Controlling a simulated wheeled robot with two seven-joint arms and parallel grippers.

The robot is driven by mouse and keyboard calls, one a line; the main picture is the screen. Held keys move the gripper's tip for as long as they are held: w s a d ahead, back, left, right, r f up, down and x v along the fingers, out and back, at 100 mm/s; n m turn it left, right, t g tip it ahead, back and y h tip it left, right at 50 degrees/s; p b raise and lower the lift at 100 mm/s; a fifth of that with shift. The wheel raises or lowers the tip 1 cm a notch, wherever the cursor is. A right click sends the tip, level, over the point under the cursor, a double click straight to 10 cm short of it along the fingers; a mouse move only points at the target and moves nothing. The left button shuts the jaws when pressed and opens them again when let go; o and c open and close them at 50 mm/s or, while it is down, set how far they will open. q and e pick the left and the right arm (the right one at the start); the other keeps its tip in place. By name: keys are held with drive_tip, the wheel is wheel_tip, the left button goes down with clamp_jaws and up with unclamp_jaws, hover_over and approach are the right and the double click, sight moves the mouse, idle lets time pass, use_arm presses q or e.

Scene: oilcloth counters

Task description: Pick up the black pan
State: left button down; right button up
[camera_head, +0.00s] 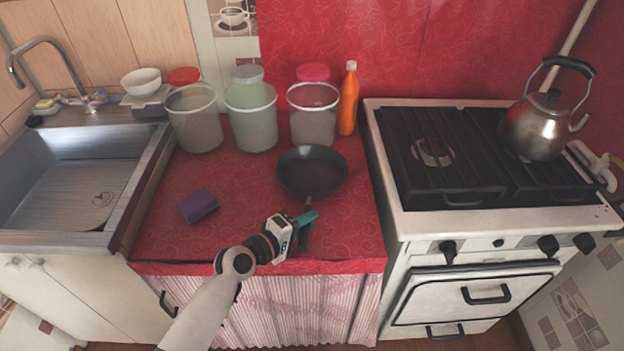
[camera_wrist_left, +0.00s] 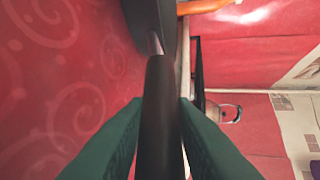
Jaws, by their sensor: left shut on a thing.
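The black pan (camera_head: 312,171) sits on the red oilcloth counter (camera_head: 240,185), its handle pointing toward the counter's front edge. My left gripper (camera_head: 306,218) reaches in from the front and is shut on the pan's handle. In the left wrist view the dark handle (camera_wrist_left: 160,110) runs between the two green fingers (camera_wrist_left: 158,130), with part of the pan body (camera_wrist_left: 150,20) beyond it. Whether the pan is lifted off the cloth at all I cannot tell. My right gripper is not in view.
Several translucent buckets, one of them here (camera_head: 251,115), and an orange bottle (camera_head: 348,100) stand behind the pan. A purple sponge (camera_head: 198,205) lies to the left. A stove (camera_head: 480,215) with a kettle (camera_head: 537,125) is right; a sink (camera_head: 70,185) is left.

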use_arm(q)
drive_tip(key=shift+w+r, duration=0.1)
drive_tip(key=shift+r, duration=0.05)
drive_tip(key=shift+r, duration=0.15)
